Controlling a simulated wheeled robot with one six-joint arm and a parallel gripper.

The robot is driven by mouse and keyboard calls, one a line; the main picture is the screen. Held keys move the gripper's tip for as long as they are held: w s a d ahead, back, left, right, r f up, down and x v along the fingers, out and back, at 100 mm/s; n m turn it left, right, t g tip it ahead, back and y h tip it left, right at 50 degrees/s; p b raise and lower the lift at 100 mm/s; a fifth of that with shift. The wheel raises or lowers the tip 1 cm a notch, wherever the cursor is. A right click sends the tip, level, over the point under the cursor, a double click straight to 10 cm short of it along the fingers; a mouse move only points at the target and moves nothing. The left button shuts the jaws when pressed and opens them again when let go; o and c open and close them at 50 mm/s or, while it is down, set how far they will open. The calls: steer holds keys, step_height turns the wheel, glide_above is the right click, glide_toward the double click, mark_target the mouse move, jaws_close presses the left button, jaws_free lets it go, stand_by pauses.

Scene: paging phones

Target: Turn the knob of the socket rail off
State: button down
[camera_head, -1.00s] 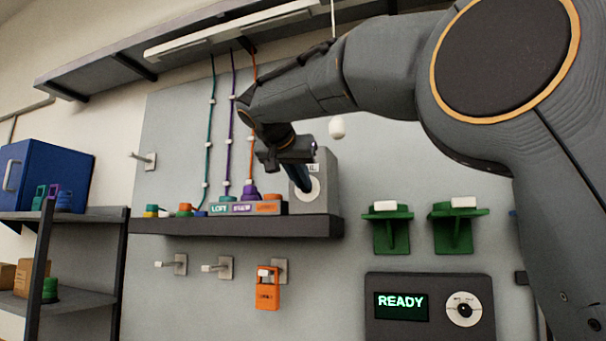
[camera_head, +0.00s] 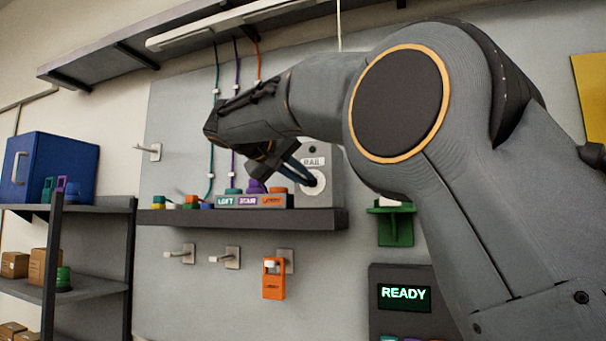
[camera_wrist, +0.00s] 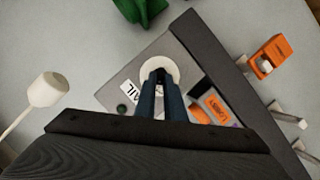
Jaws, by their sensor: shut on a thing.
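The socket rail's control is a grey box (camera_head: 331,192) with a RAIL label, standing on the dark shelf; it also shows tilted in the wrist view (camera_wrist: 183,52). On its front is a white round dial plate (camera_head: 319,185), which also shows in the wrist view (camera_wrist: 174,67). My gripper (camera_head: 306,181) reaches the dial from the left. In the wrist view my gripper (camera_wrist: 158,76) has its fingers close together at the plate's middle, shut on the knob. The fingers hide most of the knob, so I cannot tell which way it points. A small dark green lamp (camera_wrist: 122,108) sits near the label.
Coloured plugs stand in a labelled block (camera_head: 252,201) beside the box on the shelf (camera_head: 240,220). An orange tag (camera_head: 273,281) hangs on a hook below. A white pull-cord knob (camera_wrist: 48,89) hangs near my wrist. A READY panel (camera_head: 384,319) is lower right.

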steer(key=shift+f+n+h, duration=0.25)
steer(key=shift+n+h, duration=0.05)
stand_by(0.4)
steer(key=c, duration=1.8)
jaws_free()
steer(key=shift+w+d, duration=0.15)
steer(key=shift+c, duration=0.2)
steer(key=shift+r, duration=0.1)
steer(key=shift+a, duration=0.25)
steer(key=shift+s+a+r, duration=0.15)
steer(key=shift+s+a, duration=0.1)
steer(key=shift+s, duration=0.2)
steer(key=b+v, duration=0.2)
steer(key=v, duration=0.4)
steer(key=shift+s, duration=0.35)
steer(key=shift+a+r, duration=0.1)
